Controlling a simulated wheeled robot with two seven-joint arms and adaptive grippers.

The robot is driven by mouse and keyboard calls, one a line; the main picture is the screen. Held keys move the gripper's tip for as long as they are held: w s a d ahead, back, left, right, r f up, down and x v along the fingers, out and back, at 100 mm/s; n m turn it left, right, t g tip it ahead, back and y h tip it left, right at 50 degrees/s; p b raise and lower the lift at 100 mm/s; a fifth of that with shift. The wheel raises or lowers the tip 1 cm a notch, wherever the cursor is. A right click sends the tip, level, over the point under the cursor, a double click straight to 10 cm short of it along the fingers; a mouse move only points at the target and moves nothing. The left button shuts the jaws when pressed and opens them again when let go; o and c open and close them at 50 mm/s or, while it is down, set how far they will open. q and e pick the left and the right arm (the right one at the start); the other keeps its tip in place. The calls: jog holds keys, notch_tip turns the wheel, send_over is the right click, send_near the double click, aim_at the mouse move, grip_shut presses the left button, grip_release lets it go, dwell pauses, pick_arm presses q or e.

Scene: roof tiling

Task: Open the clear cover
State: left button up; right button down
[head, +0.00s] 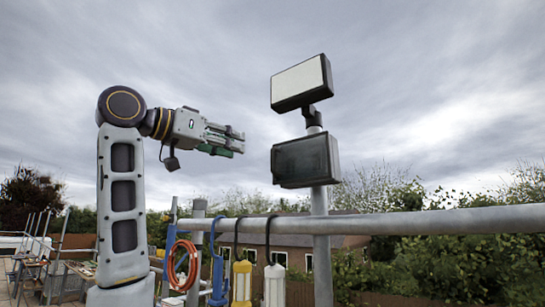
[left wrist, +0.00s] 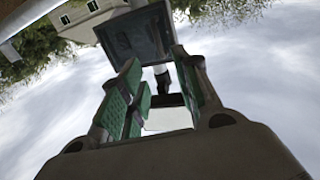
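A dark box with a glossy see-through cover (head: 302,161) is fixed to a grey post. Its cover looks shut. My left gripper (head: 239,142) is in the air to the left of the box, a little above its middle and apart from it. In the left wrist view the box (left wrist: 136,35) shows upside down beyond the fingertips. My left gripper (left wrist: 157,72) is open there, with green pads apart and nothing between them. My right gripper is in neither view.
A lamp with a white panel (head: 298,83) sits above the box on the same post (head: 321,225). A grey horizontal rail (head: 420,221) crosses below the box. An orange cable coil (head: 183,264), a yellow lamp (head: 242,283) and a white lamp (head: 275,285) hang from it.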

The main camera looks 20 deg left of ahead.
aim_at(273, 167)
pick_arm(q)
jog(key=shift+p+x, duration=2.25)
jog(key=shift+x, duration=4.65)
grip_shut()
